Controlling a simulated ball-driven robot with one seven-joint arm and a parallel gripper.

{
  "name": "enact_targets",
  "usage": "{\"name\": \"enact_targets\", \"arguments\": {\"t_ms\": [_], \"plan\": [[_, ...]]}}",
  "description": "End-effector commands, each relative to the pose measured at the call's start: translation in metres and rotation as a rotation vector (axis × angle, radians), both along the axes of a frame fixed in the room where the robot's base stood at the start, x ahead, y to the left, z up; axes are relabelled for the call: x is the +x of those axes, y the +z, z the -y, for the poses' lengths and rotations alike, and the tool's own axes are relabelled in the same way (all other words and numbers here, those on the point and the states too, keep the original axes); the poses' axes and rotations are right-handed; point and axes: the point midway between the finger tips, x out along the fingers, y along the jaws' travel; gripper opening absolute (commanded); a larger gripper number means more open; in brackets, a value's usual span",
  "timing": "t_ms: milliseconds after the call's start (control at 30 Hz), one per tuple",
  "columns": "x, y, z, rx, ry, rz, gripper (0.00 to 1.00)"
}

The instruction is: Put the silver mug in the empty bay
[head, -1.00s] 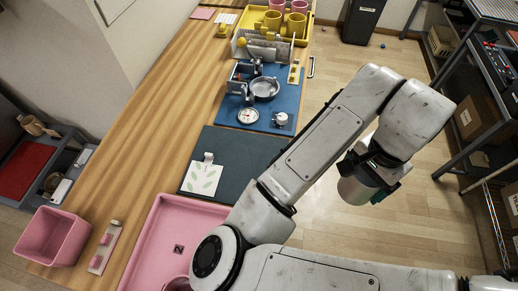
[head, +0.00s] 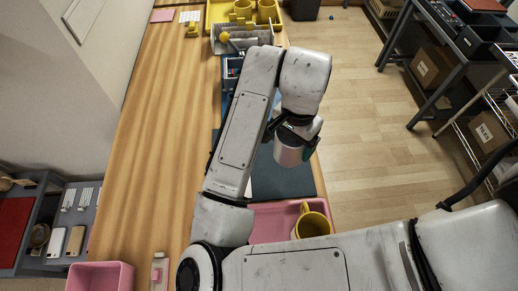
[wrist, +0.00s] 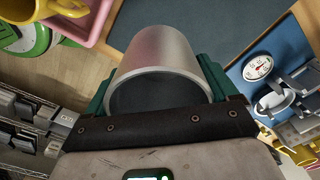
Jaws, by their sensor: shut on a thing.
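My gripper (head: 292,140) is shut on the silver mug (head: 289,155), above the right edge of the wooden counter, by the dark mat. In the wrist view the silver mug (wrist: 160,52) sits between the green finger pads of my gripper (wrist: 157,85), its wide round end towards the camera. No handle shows on it. A yellow mug (head: 313,226) stands in the pink tray (head: 270,215). Yellow mugs (head: 242,10) stand in the yellow tray (head: 216,14) at the far end. I cannot tell which place is the empty bay.
My arm hides much of the blue mat, whose dial (wrist: 258,67) and metal fittings show in the wrist view. The dark mat (head: 285,181) looks clear where visible. A pink bin (head: 100,277) is at lower left. Open floor (head: 350,110) and shelving (head: 460,70) lie right.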

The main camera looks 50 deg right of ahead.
Motion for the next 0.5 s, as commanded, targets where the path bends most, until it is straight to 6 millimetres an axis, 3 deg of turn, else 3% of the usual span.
{"name": "enact_targets", "arguments": {"t_ms": [133, 300, 500], "plan": [[0.033, -0.012, -0.008, 0.005, 0.004, 0.0, 0.42], [0.056, -0.044, -0.011, 0.003, 0.002, -0.001, 0.42], [0.071, -0.063, -0.013, 0.0, -0.001, 0.0, 0.42]]}}
